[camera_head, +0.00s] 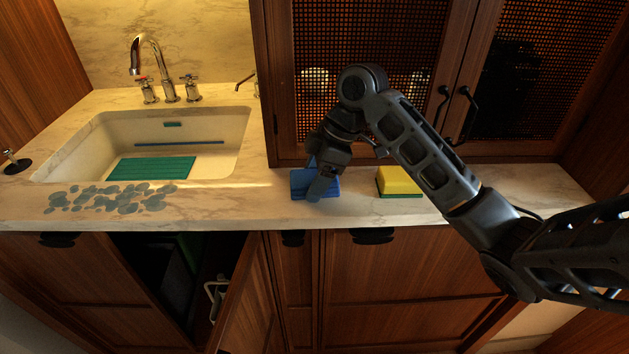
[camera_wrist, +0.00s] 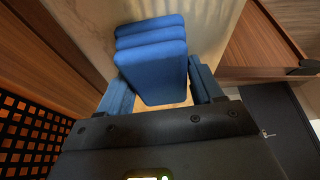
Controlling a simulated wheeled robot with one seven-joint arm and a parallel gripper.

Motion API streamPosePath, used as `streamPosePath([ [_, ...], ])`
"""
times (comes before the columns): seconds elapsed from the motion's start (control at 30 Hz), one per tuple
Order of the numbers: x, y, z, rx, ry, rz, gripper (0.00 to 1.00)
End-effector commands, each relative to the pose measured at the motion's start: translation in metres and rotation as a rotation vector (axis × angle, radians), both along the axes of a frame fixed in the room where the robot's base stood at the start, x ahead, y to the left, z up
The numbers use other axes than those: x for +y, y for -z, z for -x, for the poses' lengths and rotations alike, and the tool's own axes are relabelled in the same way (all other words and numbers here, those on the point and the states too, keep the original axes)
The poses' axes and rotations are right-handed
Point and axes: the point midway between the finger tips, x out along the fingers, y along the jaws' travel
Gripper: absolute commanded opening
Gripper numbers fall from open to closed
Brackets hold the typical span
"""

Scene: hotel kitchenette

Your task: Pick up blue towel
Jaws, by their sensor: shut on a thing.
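The blue towel (camera_head: 299,181) is a folded, layered block at the front part of the marble counter, right of the sink. It also shows in the wrist view (camera_wrist: 152,62), its folds stacked in layers. My gripper (camera_head: 318,188) points down at the towel and covers part of it in the head view. In the wrist view my gripper (camera_wrist: 160,92) has a blue finger on each side of the towel and is shut on it. I cannot tell whether the towel still touches the counter.
A yellow and green sponge (camera_head: 399,181) lies right of the towel. Left are a sink (camera_head: 241,150) holding a green mat (camera_head: 150,168), a faucet (camera_head: 166,70) and a grey-blue spill (camera_head: 110,199). Mesh-door cabinets (camera_head: 380,30) stand behind. A lower door (camera_head: 250,300) hangs open.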

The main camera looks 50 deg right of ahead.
Motion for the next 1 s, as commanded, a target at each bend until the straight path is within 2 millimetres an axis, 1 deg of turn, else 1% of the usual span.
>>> streamPosePath([
  [0.17, 0.0, -0.002, 0.0, 0.001, 0.0, 0.001, 0.36],
  [0.33, 0.0, -0.01, 0.0, -0.001, -0.002, 0.002, 0.36],
  [0.47, 0.0, -0.029, -0.001, -0.003, -0.003, 0.003, 0.36],
  [0.57, 0.001, -0.047, -0.001, -0.004, -0.003, 0.003, 0.36],
  [0.6, -0.006, -0.049, 0.006, -0.002, 0.002, 0.001, 0.36],
  [0.67, -0.011, -0.055, 0.015, -0.002, 0.003, 0.001, 0.36],
  [1.0, -0.049, -0.094, 0.067, 0.0, 0.004, 0.005, 0.36],
])
